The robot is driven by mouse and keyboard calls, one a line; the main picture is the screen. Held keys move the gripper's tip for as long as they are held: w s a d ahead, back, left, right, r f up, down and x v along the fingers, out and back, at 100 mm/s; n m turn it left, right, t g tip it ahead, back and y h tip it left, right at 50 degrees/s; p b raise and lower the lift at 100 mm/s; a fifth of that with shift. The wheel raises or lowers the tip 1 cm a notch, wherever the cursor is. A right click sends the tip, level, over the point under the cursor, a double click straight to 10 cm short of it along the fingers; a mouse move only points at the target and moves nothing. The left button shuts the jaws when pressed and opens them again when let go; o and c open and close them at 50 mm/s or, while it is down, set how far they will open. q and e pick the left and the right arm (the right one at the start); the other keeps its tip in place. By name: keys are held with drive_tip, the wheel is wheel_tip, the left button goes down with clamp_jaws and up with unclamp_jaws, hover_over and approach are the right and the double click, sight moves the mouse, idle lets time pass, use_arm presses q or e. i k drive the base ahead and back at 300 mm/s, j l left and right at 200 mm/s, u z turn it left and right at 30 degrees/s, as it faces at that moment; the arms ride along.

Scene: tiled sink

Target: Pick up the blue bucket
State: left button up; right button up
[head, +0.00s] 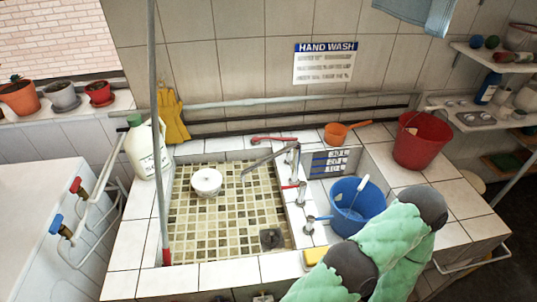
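The blue bucket (357,212) stands upright in the tiled basin right of the taps. A pale, stick-like piece, perhaps its handle grip, shows over its far rim. My green-covered arm with grey joints comes in from the bottom right and overlaps the view just in front of the bucket. Its gripper is not visible, so I cannot tell whether it touches the bucket. My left gripper is not in view.
A red bucket (421,139) stands on the right ledge. An orange dipper (337,133) lies behind the taps (296,165). A yellow sponge (316,255) lies left of my arm. A white jug (146,150) and a thin pole (155,120) stand at left.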

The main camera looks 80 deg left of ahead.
sight(355, 204)
drive_tip(key=u, duration=2.65)
drive_tip(key=l+z, duration=0.1)
drive_tip(key=l, duration=1.85)
drive_tip(key=i+l+z, duration=0.1)
drive_tip(key=l, duration=1.85)
